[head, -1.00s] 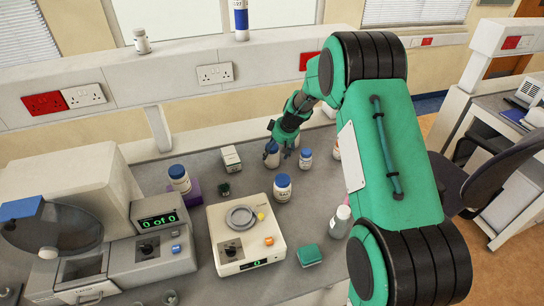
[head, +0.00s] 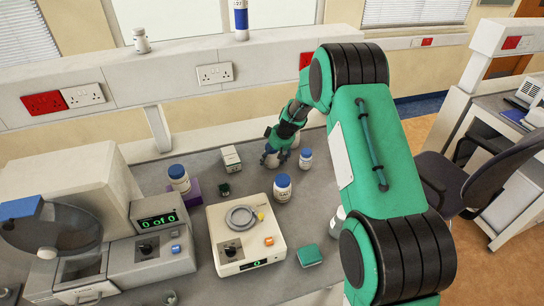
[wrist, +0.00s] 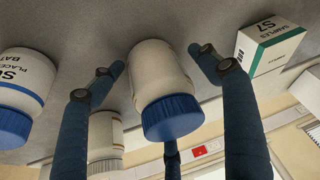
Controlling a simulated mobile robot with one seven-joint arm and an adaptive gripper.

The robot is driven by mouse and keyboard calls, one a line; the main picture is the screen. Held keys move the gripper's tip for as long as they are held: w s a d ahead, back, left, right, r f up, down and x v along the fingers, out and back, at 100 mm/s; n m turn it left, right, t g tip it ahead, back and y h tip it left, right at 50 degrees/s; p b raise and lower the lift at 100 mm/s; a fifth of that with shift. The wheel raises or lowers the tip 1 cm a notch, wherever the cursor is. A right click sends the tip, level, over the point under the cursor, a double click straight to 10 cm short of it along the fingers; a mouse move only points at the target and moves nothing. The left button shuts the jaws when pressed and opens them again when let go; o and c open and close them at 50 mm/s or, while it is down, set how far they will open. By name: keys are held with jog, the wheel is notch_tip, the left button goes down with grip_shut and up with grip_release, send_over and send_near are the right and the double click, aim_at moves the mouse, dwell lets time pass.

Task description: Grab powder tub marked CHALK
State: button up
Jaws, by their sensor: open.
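No label reading CHALK is legible in either view. In the wrist view a white tub with a blue lid (wrist: 165,85) stands between the spread fingers of my gripper (wrist: 158,62); no lettering shows on the side facing me. The fingers look apart from the tub, with a gap on each side. In the head view my gripper (head: 274,156) is low over the bench at this tub, which it mostly hides. Another blue-lidded white tub (head: 283,187) is nearer, and a smaller one (head: 305,159) is just right of my gripper.
In the wrist view a labelled blue-lidded tub (wrist: 20,95) is left, a cream jar (wrist: 105,140) behind the left finger and a SAMPLES S7 box (wrist: 272,42) right.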

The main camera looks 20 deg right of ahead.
jog(key=c, duration=1.3)
jog(key=shift+r, duration=0.1)
notch_tip(320, 180, up, 10)
jog(key=shift+f+p, duration=0.1)
jog(key=shift+p, duration=0.35)
